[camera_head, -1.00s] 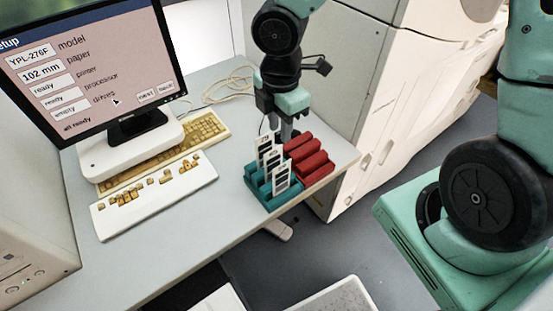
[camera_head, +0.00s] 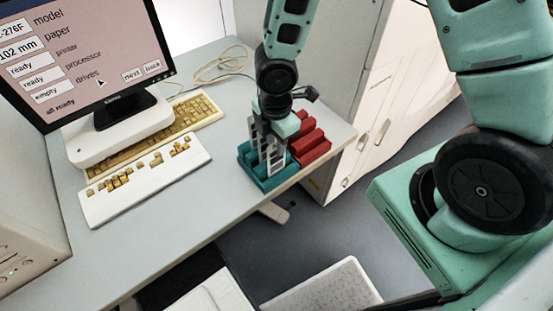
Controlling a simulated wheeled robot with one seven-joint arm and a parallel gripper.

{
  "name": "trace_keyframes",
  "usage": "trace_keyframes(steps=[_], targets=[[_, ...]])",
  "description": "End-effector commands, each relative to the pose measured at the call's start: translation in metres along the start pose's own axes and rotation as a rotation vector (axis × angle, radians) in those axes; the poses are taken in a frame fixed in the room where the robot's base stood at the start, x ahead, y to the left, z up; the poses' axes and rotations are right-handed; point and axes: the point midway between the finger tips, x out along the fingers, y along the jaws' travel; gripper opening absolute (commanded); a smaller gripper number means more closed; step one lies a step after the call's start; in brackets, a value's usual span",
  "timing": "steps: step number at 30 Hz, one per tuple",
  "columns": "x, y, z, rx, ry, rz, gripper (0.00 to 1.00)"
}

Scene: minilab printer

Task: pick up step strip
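White strips with dark patches (camera_head: 275,161) stand upright in a teal rack (camera_head: 256,182) near the desk's front right edge. I cannot tell which of them is the step strip. My gripper (camera_head: 270,143) points down at the strips from above and behind, with its dark fingers at their upper parts. The fingers and strips overlap in this view, so I cannot tell whether the gripper is open or shut on a strip. The strips' tops are partly hidden by the gripper.
Red blocks (camera_head: 312,147) sit directly right of the teal rack. A monitor (camera_head: 90,55), a yellowed keyboard (camera_head: 150,148) and a white board with loose keys (camera_head: 145,183) stand to the left. A large white machine (camera_head: 385,95) stands right of the desk. The desk's front is clear.

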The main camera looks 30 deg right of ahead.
Motion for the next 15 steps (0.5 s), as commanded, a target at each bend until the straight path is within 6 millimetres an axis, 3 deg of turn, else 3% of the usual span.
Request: trace_keyframes(steps=[6, 15], targets=[[0.030, 0.001, 0.003, -0.004, -0.001, 0.000, 0.28], [0.032, 0.001, 0.003, 0.000, -0.001, 0.001, 0.25]])
